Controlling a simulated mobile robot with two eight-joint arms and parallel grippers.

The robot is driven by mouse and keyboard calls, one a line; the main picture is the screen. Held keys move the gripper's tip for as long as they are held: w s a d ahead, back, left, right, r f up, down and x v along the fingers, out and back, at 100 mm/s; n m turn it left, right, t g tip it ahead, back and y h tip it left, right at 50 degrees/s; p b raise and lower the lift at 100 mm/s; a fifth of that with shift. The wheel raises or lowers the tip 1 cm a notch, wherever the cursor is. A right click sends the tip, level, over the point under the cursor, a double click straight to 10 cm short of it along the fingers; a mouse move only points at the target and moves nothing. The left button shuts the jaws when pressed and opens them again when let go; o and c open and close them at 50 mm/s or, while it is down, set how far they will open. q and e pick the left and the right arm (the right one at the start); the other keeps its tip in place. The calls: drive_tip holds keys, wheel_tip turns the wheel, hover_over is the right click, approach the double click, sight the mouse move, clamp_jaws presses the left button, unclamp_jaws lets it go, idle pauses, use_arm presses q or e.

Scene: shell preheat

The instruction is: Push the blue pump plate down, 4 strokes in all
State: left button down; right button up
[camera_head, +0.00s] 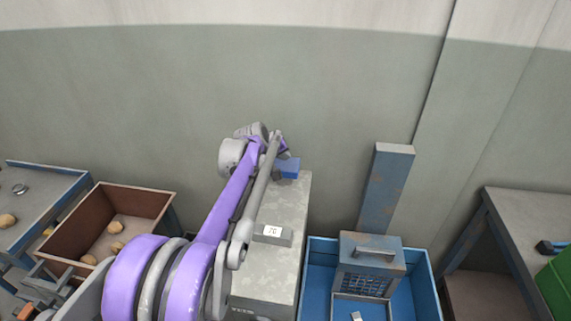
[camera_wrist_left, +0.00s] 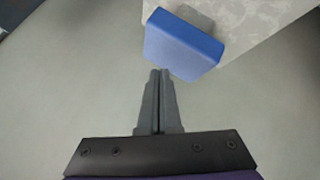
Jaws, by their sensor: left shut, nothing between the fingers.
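The blue pump plate (camera_head: 289,168) sits at the far end of the grey cabinet (camera_head: 287,208), partly hidden behind my left wrist in the head view. In the left wrist view the plate (camera_wrist_left: 183,45) shows as a blue block on a short grey mount at the cabinet's edge. My left gripper (camera_wrist_left: 159,74) is shut and empty, its fingertips pointing at the plate's near edge. The tips look very close to the plate; I cannot tell whether they touch it. In the head view my left fingers are hidden by the arm. My right gripper is not in view.
A small labelled block (camera_head: 272,233) lies on the cabinet top. A blue bin (camera_head: 427,278) with a handled grey-blue box (camera_head: 371,258) stands to the right, with a tall blue post (camera_head: 386,185) behind. A brown crate (camera_head: 151,204) with several round lumps stands left.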

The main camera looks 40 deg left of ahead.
sight(285, 166)
use_arm(q)
drive_tip(key=shift+f, duration=0.1)
idle(0.6)
drive_tip(key=shift+f, duration=0.35)
drive_tip(key=shift+f+b, duration=1.05)
drive_tip(key=shift+f, duration=0.65)
idle(1.3)
drive_tip(key=shift+r, duration=0.1)
drive_tip(key=shift+r+p, duration=1.65)
drive_tip(key=shift+r, duration=0.35)
drive_tip(key=shift+r+p, duration=0.4)
drive_tip(key=shift+r, duration=0.2)
drive_tip(key=shift+r+p, duration=1.35)
drive_tip(key=shift+r, duration=0.65)
drive_tip(key=shift+f, duration=0.1)
